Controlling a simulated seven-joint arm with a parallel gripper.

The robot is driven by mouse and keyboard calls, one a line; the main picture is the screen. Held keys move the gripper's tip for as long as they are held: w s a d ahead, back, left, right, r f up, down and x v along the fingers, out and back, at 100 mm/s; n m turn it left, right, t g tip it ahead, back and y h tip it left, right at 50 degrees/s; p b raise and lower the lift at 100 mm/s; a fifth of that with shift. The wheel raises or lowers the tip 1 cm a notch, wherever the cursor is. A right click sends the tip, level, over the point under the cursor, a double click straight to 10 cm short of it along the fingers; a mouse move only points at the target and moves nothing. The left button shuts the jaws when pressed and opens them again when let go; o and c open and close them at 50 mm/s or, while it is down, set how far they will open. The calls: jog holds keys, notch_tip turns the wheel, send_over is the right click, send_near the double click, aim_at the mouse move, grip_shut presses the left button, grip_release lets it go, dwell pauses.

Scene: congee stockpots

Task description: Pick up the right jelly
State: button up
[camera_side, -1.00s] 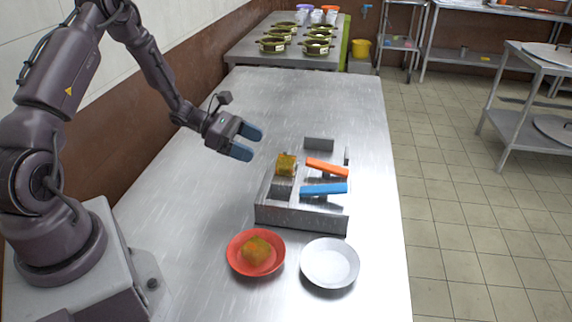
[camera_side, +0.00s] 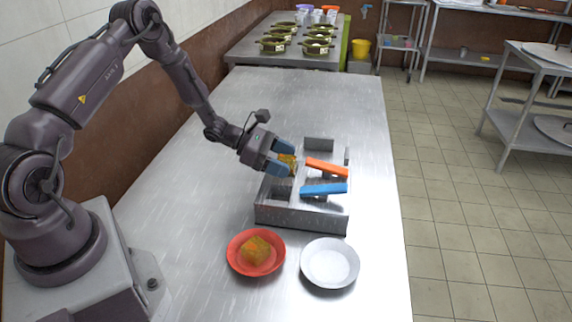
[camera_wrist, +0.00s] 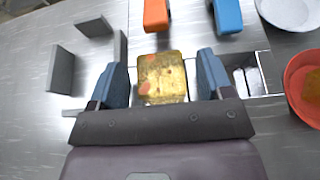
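A yellow-brown jelly cube with orange bits (camera_side: 291,160) sits at the left side of the grey metal tray (camera_side: 300,218). My gripper (camera_side: 282,158) is at this cube. In the wrist view the cube (camera_wrist: 162,77) lies between the two blue fingertips (camera_wrist: 162,78), with a gap on each side, so my gripper is open. The fingers hide part of the cube in the side view. A second jelly cube (camera_side: 256,249) lies on the red plate (camera_side: 235,262), apart from my gripper.
An orange bar (camera_side: 327,167) and a blue bar (camera_side: 324,189) lie in the tray, right of the nearer cube. An empty white plate (camera_side: 330,264) stands right of the red plate. Upright metal plates (camera_wrist: 60,70) stand at the tray's far end. The table beyond is clear.

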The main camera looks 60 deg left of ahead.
jog(key=c, duration=0.8)
jog(key=shift+c, duration=0.2)
jog(key=shift+r, duration=0.1)
